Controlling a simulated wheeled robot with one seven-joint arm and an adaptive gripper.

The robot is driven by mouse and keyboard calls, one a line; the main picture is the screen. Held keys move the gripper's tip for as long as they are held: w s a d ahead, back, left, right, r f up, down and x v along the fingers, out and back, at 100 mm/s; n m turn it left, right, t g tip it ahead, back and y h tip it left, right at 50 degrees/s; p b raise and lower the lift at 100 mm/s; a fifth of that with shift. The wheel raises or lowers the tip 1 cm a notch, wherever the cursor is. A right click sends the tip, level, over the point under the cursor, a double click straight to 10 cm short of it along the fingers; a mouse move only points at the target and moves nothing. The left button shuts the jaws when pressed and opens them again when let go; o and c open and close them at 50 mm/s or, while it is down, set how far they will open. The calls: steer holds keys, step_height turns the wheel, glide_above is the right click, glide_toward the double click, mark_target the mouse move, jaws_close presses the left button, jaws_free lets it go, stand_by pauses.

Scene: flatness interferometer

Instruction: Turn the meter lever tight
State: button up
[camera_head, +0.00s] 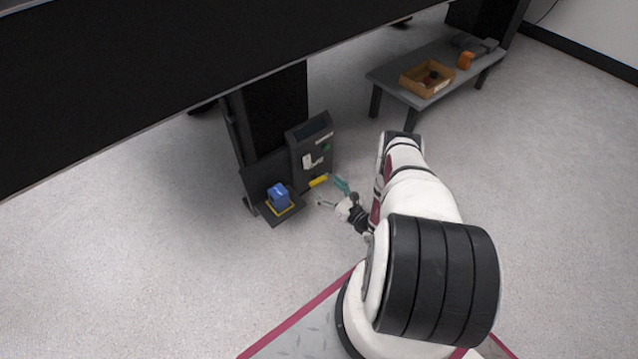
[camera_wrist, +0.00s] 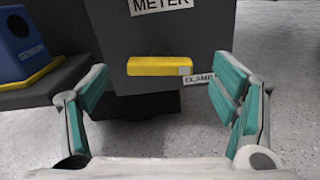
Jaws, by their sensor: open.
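The meter (camera_head: 311,150) is a dark upright box fixed by a black post, and its "METER" label shows at the top of the wrist view (camera_wrist: 160,5). A yellow lever (camera_wrist: 160,66) lies level across the lower front of the box, beside a "CLAMP" label (camera_wrist: 199,79). The lever also shows in the head view (camera_head: 319,181). My gripper (camera_wrist: 168,100) is open and empty, with teal finger pads to the left and right of the lever. In the head view my gripper (camera_head: 333,193) is just in front of the lever. No contact with the lever shows.
A blue block (camera_head: 278,196) sits on a yellow-edged base on a dark shelf (camera_head: 287,214) left of the meter. A large black tabletop (camera_head: 200,75) hangs over the area. A grey bench (camera_head: 400,75) with a wooden tray (camera_head: 413,86) stands behind right. Open floor lies around.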

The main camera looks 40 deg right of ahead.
mark_target(320, 182)
steer(key=shift+w+a+b, duration=0.1)
steer(key=shift+w+b, duration=0.45)
steer(key=shift+w, duration=1.7)
steer(key=c, duration=1.2)
